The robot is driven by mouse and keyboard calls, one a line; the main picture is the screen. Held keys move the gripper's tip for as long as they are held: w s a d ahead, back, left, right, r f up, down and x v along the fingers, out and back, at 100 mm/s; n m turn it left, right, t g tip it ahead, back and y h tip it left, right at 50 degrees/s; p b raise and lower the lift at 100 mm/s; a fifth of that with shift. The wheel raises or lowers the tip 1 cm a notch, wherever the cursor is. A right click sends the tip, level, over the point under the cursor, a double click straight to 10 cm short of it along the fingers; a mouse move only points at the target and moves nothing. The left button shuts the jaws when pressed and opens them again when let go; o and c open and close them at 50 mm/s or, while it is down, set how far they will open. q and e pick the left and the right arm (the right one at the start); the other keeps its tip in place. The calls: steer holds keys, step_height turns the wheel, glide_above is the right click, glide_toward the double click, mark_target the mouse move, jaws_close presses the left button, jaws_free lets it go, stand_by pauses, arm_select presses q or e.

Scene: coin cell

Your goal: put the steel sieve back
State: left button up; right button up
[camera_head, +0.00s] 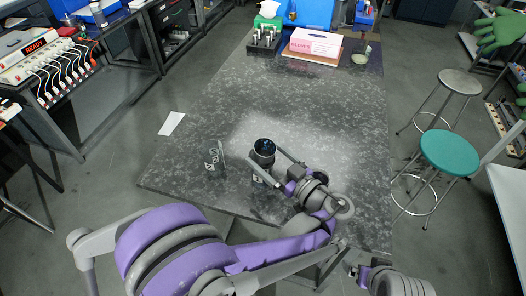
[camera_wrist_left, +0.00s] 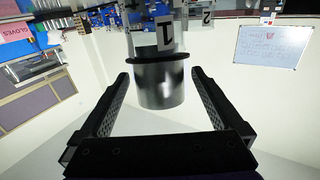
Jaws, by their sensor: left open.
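A dark metal cylinder with a round, bluish-dark top, probably the steel sieve (camera_head: 263,147), stands upright near the front middle of the grey table (camera_head: 310,100). It also shows in the left wrist view (camera_wrist_left: 160,88), where the picture is upside down, with a black ring around it. My left gripper (camera_head: 266,157) is open, one finger on each side of the cylinder, with visible gaps to it in the wrist view. The cylinder's foot is partly hidden by the gripper. Part of my right arm (camera_head: 400,284) shows at the bottom right; its fingers are not clear.
A small labelled stand (camera_head: 215,157) is left of the cylinder. A glove box (camera_head: 315,43), a black rack (camera_head: 264,38) and a small jar (camera_head: 361,55) stand at the table's far end. The table's middle is clear. A green stool (camera_head: 449,151) is to the right.

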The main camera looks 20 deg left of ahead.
mark_target(264, 147)
arm_select(q)
steer(key=shift+w+a, duration=0.45)
steer(key=shift+a, duration=0.15)
steer(key=shift+c, duration=0.7)
steer(key=c, duration=1.2)
steer(key=shift+r, duration=0.1)
step_height(264, 147, up, 10)
steer(key=shift+f+p, duration=0.2)
steer(key=shift+p, duration=0.4)
steer(key=shift+s+r, duration=0.1)
